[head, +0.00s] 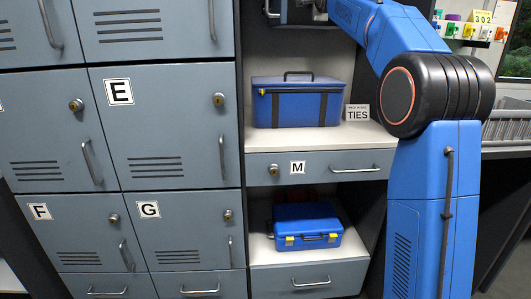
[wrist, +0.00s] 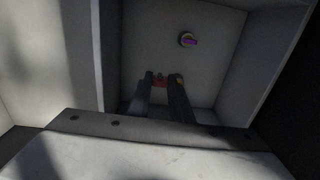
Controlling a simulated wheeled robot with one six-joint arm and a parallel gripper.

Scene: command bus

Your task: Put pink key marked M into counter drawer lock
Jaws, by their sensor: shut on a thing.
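The counter drawer (head: 315,167) marked M is shut in the head view. Its round lock (head: 274,170) is left of the label, with no key visible in it. In the wrist view my gripper (wrist: 160,80) is shut on a small red thing (wrist: 159,82), too dark to tell whether it is the pink key. The fingers reach into a pale, box-like space. A small round fitting with a purple piece (wrist: 188,40) is on the surface beyond them, apart from the fingertips. In the head view the fingertips are not clearly visible, and my arm rises above the counter at upper right.
A blue case (head: 297,104) stands on the counter above the drawer, beside a TIES sign (head: 357,112). A blue toolbox (head: 305,226) sits below. Grey lockers (head: 150,130) fill the left. Coloured tags (head: 468,30) hang at upper right. The space just before the drawer lock looks clear.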

